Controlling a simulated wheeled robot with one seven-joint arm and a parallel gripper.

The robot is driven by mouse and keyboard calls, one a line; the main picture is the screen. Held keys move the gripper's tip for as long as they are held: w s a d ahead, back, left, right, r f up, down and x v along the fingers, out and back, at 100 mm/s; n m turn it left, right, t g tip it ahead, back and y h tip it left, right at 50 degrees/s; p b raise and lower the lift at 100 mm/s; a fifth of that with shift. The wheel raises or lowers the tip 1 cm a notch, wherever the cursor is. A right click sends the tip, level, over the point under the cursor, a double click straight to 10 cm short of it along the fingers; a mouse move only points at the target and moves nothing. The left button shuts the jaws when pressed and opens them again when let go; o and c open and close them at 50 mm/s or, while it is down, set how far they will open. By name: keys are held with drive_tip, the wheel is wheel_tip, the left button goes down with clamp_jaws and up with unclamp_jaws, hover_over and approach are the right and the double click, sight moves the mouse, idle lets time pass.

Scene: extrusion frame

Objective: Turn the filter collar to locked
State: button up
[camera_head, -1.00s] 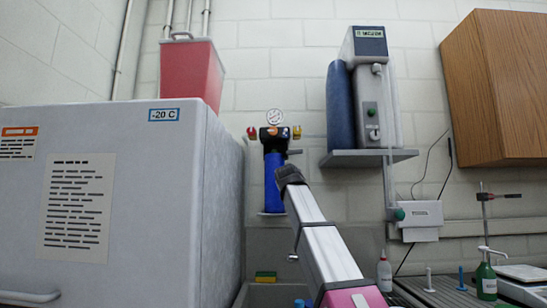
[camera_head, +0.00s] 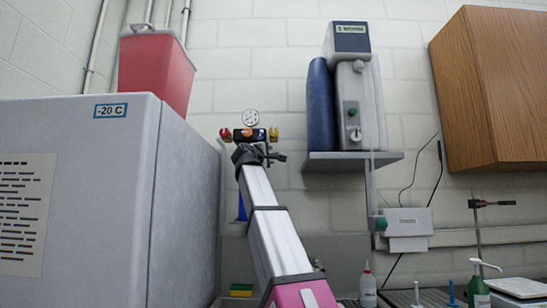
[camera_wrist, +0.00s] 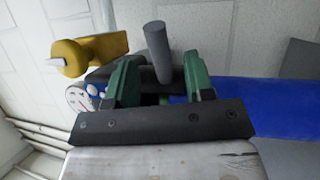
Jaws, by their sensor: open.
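The filter unit hangs on the back wall, with a dark head (camera_head: 249,134) and a round gauge (camera_head: 250,117) on top. Its blue housing (camera_head: 242,210) is mostly hidden behind my arm in the head view and runs to the right in the wrist view (camera_wrist: 255,98). A grey rod (camera_wrist: 157,48), seemingly the collar's handle, sticks up between my fingers. The collar itself is mostly hidden by my gripper. My gripper (camera_wrist: 161,68) is open, with a green-padded finger on each side of the rod; I cannot tell whether either touches it.
A yellow valve (camera_wrist: 92,52) sits close to the left finger. A -20 C freezer (camera_head: 75,200) stands at left with a red bin (camera_head: 155,75) on it. A shelf (camera_head: 352,160) with a device (camera_head: 360,105) is right of the filter.

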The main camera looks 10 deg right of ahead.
sight(275, 155)
drive_tip(key=x, duration=0.6)
drive_tip(key=shift+d, duration=0.1)
clamp_jaws()
